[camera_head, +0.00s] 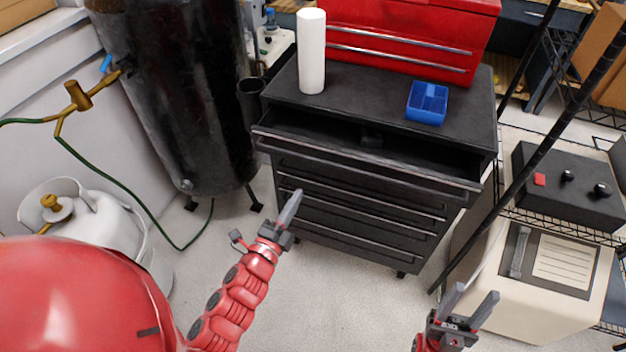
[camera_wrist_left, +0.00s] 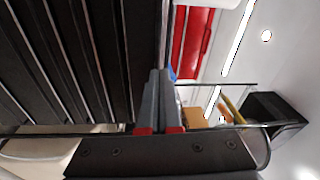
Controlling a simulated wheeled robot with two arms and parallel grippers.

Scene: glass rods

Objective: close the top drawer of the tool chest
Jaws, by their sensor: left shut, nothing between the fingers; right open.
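The black tool chest (camera_head: 284,87) stands in the middle of the head view. Its top drawer (camera_head: 365,163) is pulled out toward me, with a long metal handle along its front edge. The lower drawers (camera_head: 352,214) look shut. My left gripper (camera_head: 294,196) is shut and empty in front of the chest, below the left part of the open drawer. In the left wrist view, its fingers (camera_wrist_left: 160,76) are together, with the dark drawer fronts (camera_wrist_left: 95,60) to their left. My right gripper (camera_head: 474,305) is open and empty at the lower right, apart from the chest.
A white cylinder (camera_head: 312,52), a blue divided tray (camera_head: 427,103) and a red toolbox (camera_head: 400,45) sit on the chest. A black tank (camera_head: 180,90) stands left of it. A black pole (camera_head: 530,160) and wire shelving (camera_head: 530,205) are to the right. The floor in front (camera_head: 335,290) is clear.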

